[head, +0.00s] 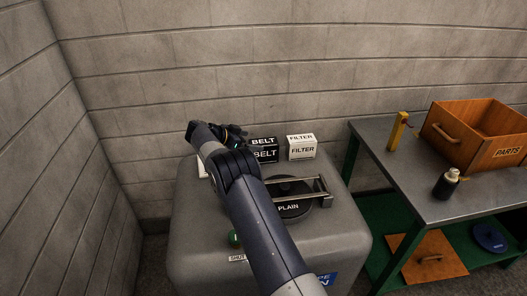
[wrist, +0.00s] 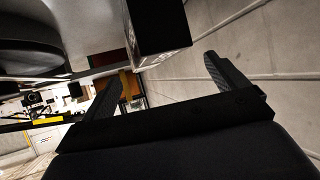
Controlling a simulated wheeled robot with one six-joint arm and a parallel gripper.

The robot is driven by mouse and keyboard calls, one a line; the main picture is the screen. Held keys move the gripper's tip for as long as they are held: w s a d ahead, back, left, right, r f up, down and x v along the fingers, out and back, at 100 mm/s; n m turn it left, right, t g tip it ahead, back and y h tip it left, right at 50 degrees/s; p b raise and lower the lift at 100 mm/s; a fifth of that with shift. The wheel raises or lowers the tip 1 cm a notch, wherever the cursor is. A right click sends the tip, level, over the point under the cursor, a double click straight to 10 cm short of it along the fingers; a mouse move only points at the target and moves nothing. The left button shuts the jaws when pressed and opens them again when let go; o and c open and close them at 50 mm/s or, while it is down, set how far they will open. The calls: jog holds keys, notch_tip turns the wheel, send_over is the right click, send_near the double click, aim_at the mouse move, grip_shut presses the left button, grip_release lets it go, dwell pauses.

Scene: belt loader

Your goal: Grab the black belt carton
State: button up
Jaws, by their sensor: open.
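The black belt carton (head: 264,152), with BELT in white letters, stands upright at the back of the grey machine top, left of the white FILTER carton (head: 302,147). My gripper (head: 239,131) is just left of the belt carton in the head view, partly hidden by my own arm. In the wrist view the dark carton (wrist: 158,27) shows at the top, beyond the gap between the two fingers. My gripper (wrist: 168,66) is open there, with nothing between its fingers. I cannot tell how close the fingertips are to the carton.
A round black lid marked PLAIN (head: 291,208) with a metal handle lies before the cartons. A white item (head: 202,168) is partly hidden behind my arm. The block wall is close behind. A bench (head: 398,165) at right holds a wooden PARTS box (head: 478,150) and a dark bottle (head: 446,184).

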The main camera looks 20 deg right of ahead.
aim_at(261, 143)
jog(key=x, duration=0.4)
jog(key=shift+d+f+p, duration=0.15)
jog(key=shift+d+p, duration=0.2)
jog(key=shift+d, duration=0.05)
jog(key=shift+c, duration=0.3)
jog(key=shift+f, duration=0.1)
jog(key=c, duration=1.8)
